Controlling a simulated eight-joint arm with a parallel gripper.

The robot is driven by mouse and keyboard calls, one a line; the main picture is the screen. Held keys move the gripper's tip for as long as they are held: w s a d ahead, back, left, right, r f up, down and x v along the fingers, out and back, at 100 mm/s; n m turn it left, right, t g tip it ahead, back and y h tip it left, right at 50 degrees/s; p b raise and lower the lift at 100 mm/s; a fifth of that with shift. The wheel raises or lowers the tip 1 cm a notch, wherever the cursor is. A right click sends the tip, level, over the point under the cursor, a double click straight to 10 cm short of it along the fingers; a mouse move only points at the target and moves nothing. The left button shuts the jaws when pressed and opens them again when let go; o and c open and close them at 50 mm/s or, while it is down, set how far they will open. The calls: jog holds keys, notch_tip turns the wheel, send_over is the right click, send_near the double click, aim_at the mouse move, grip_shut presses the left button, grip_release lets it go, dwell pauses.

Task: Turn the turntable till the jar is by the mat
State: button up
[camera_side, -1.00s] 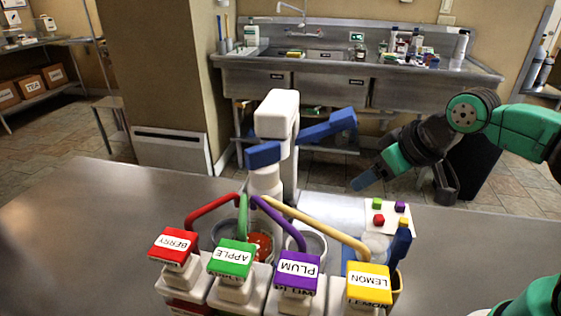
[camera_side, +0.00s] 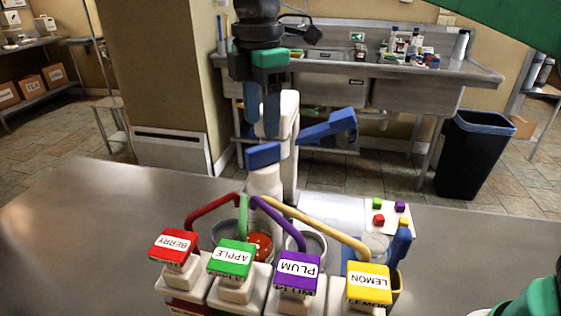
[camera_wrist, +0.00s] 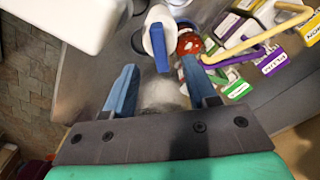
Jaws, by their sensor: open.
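My gripper (camera_side: 261,118) points down, open and empty, above and behind the white machine (camera_side: 288,135) with blue handles. In the wrist view my gripper's blue fingers (camera_wrist: 160,72) stand apart, with a blurred grey round patch between them. A bowl or disc with a red top (camera_side: 259,246) sits behind the bottles; it also shows in the wrist view (camera_wrist: 189,43). I cannot tell whether it is on the turntable. I cannot clearly pick out the turntable, the jar or the mat; the bottles and spouts hide part of that area.
Pump bottles labelled BERRY (camera_side: 172,246), APPLE (camera_side: 232,258), PLUM (camera_side: 298,270) and LEMON (camera_side: 369,283) line the front, their coloured spouts reaching back. A white board (camera_side: 376,229) with small coloured blocks lies at right.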

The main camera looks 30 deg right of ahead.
aim_at(263, 146)
jog(key=shift+f, duration=2.65)
grip_shut()
